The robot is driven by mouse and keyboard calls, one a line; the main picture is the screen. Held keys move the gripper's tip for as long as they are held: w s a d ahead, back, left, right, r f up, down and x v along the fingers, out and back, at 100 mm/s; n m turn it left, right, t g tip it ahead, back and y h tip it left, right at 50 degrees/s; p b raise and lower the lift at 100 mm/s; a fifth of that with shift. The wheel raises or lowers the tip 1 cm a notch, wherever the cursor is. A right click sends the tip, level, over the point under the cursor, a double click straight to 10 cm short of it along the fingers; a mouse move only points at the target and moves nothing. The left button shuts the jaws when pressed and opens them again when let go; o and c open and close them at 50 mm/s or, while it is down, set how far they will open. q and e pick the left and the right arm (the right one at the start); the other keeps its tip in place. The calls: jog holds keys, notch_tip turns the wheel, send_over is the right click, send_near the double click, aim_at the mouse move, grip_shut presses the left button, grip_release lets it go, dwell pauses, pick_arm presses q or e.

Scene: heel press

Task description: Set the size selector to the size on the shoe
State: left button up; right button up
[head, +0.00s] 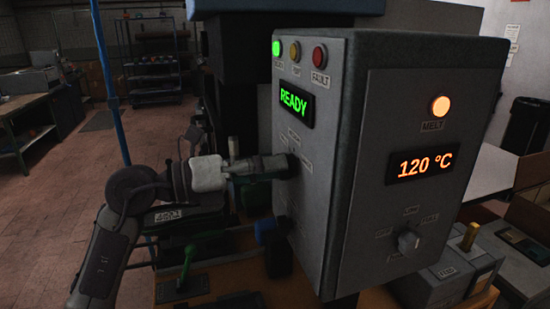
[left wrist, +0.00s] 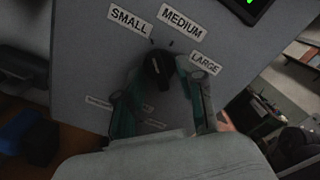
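The size selector is a dark round knob (left wrist: 158,72) on the grey side panel of the press cabinet (head: 330,130). In the left wrist view the labels SMALL (left wrist: 130,20), MEDIUM (left wrist: 181,22) and LARGE (left wrist: 205,64) stand around it. I cannot make out which one it points to. My left gripper (head: 285,166) reaches the panel from the left in the head view. Its fingertips (left wrist: 162,74) lie on both sides of the knob and appear closed on it. No shoe can be made out. My right gripper is not in view.
The cabinet shows a green READY display (head: 293,104), a lit green lamp (head: 276,48) and a 120 °C display (head: 422,163). A front knob (head: 409,241) sits below it. A green lever (head: 187,262) stands below my left arm. A blue pole (head: 110,85) rises at the left.

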pick_arm(q)
jog(key=shift+w+d, duration=0.25)
jog(key=shift+d, duration=0.35)
grip_shut()
